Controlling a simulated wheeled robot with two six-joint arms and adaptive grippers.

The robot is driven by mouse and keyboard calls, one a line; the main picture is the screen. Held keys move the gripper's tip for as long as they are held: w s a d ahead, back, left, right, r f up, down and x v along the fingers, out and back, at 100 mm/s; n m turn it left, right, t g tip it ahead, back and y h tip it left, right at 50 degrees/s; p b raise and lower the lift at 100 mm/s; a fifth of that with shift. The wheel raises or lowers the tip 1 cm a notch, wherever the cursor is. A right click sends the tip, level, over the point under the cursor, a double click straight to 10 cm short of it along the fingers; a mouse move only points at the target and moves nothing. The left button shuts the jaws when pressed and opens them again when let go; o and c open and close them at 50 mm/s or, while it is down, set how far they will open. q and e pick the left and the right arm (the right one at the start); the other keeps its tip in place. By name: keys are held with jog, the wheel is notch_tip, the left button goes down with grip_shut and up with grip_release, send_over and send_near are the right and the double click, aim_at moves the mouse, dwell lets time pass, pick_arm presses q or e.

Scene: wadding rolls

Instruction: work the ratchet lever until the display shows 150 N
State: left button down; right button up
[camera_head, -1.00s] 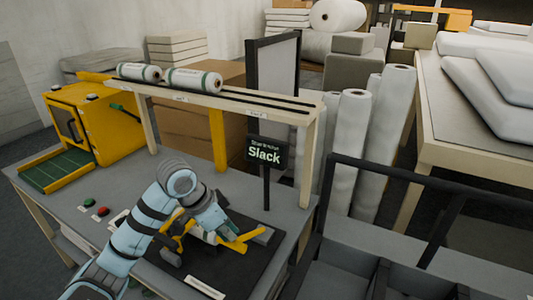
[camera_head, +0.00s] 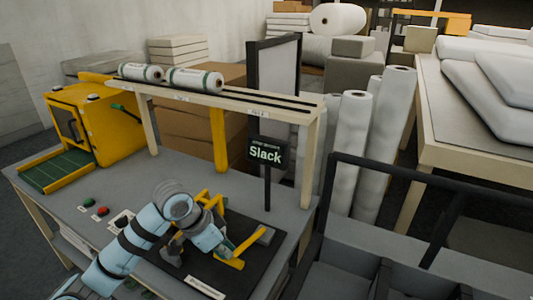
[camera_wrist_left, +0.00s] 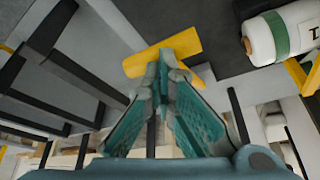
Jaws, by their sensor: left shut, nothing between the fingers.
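The display (camera_head: 265,153) stands on a post at the back of the bench and reads "Slack"; its small upper line is too small to read. The yellow ratchet lever (camera_head: 241,248) is on the black mat (camera_head: 215,280), and its T-shaped end shows in the left wrist view (camera_wrist_left: 163,57). My left gripper (camera_head: 226,253) is shut and empty, with its fingertips close to the lever; I cannot tell if they touch. A white roll with a green band (camera_wrist_left: 285,32) lies beside the lever in the wrist view. My arm hides part of the device.
A wooden shelf (camera_head: 210,97) with two wrapped rolls (camera_head: 193,79) spans the back of the bench. A yellow machine (camera_head: 95,122) stands at left. Green (camera_head: 89,202) and red (camera_head: 102,211) buttons are left of my arm. Dark-framed bins (camera_head: 345,265) stand at right.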

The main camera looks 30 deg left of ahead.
pick_arm(q)
jog(key=f, duration=0.2)
jog(key=s+f, duration=0.1)
jog(key=f, duration=0.1)
jog(key=shift+s+b, duration=0.1)
jog(key=shift+b, duration=0.3)
jog(key=shift+r, duration=0.15)
jog(key=w+r+p, duration=0.1)
jog(key=r+p, duration=0.2)
jog(key=w+r+p, duration=0.1)
jog(key=r+p, duration=0.2)
jog(key=p, duration=0.1)
jog(key=w+r+p, duration=0.1)
jog(key=r+p, duration=0.2)
jog(key=p, duration=0.1)
jog(key=shift+w+r, duration=0.3)
jog(key=shift+r, duration=0.1)
jog(key=shift+f, duration=0.15)
